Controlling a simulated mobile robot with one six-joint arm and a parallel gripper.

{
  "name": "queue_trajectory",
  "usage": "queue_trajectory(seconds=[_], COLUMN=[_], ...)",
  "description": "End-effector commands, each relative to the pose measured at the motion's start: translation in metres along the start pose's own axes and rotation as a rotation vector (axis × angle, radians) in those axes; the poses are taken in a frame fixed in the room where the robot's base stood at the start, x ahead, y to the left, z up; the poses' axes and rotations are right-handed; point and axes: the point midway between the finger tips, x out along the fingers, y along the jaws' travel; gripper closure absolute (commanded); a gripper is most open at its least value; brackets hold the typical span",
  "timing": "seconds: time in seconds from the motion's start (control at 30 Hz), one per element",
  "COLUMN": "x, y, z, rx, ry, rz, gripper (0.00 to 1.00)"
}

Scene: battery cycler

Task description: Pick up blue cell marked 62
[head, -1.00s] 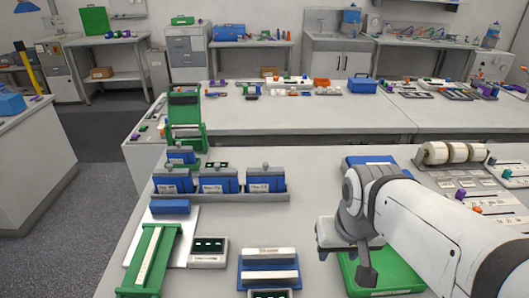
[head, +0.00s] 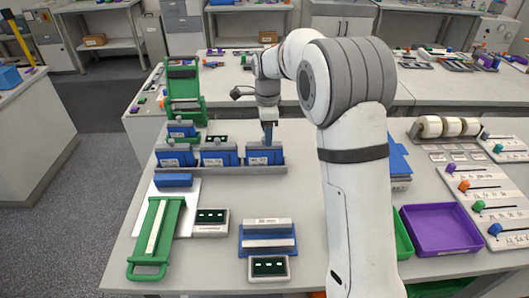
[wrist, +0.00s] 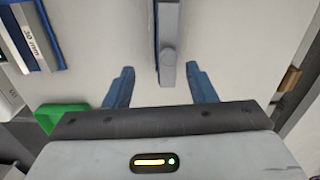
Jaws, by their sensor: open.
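Three blue cells with grey tops and white labels stand in a grey rack (head: 225,171): a left one (head: 175,156), a middle one (head: 219,156) and a right one (head: 264,156). Their labels are too small to read surely, so I cannot confirm which is marked 62. My gripper (head: 268,132) points down just above the right cell and hides part of its top. In the wrist view my gripper (wrist: 162,88) is open, its two blue fingers apart. No contact is clear.
Another blue cell (head: 181,129) stands behind the rack by a green stand (head: 184,90). In front are a green-handled frame (head: 155,238), a blue block with grey bars (head: 267,237) and small displays (head: 269,267). A purple tray (head: 440,230) lies right of my arm.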

Motion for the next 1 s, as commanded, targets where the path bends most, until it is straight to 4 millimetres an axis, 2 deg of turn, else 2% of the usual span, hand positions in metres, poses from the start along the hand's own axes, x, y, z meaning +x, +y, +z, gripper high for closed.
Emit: queue_trajectory(seconds=[0.17,0.47,0.7,1.0], x=[0.013,0.046,0.080,0.087], y=[-0.012,-0.011,-0.011,-0.011], z=[0.007,0.007,0.007,0.007], rx=[0.069,0.075,0.074,0.075], ry=[0.002,0.002,0.002,0.001], rz=[0.011,0.012,0.011,0.009], gripper=[0.49,0.49,0.49,0.49])
